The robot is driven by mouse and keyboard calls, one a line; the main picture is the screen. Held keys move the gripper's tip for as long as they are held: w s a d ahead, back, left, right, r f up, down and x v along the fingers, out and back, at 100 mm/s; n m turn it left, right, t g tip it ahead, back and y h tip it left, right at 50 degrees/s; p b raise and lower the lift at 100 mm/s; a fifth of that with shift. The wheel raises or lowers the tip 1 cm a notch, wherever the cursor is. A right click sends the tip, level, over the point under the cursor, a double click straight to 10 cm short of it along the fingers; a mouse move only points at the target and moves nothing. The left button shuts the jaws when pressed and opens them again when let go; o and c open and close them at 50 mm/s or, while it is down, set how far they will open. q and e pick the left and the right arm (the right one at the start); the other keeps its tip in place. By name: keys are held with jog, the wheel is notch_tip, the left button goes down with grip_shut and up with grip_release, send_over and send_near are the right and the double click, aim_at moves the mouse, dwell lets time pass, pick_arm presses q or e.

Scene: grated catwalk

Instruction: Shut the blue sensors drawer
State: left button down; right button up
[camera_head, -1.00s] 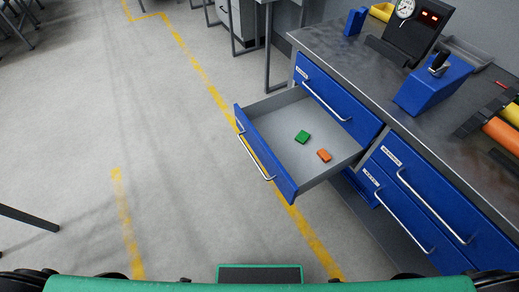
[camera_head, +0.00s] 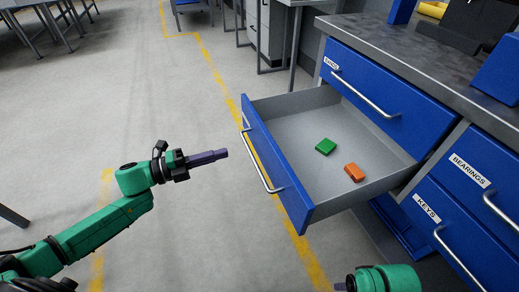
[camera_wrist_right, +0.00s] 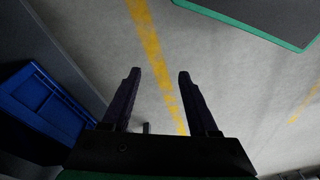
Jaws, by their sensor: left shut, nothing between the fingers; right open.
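The open blue drawer (camera_head: 272,165) is pulled out from the cabinet on the right in the head view, with a silver bar handle (camera_head: 262,165) on its front. Its own label is not visible to me.
Closed blue drawers stand around it: one above (camera_head: 375,85), and ones labelled BEARINGS (camera_head: 475,185) and KEYS (camera_head: 440,235). The grey worktop (camera_head: 400,45) overhangs them. A blue bin (camera_wrist_right: 45,100) shows in the right wrist view.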

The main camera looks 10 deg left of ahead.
aim_at(267, 141)
pick_arm(q)
jog(key=b+x, duration=0.1)
jog(key=x, duration=1)
jog(key=shift+w, duration=0.1)
pick_arm(e)
jog(key=r, duration=0.4)
jog(key=shift+s, duration=0.4)
pick_arm(q)
jog(key=shift+w+d, duration=0.1)
jog(key=shift+d, duration=0.05)
pick_arm(e)
jog(key=shift+f, duration=0.1)
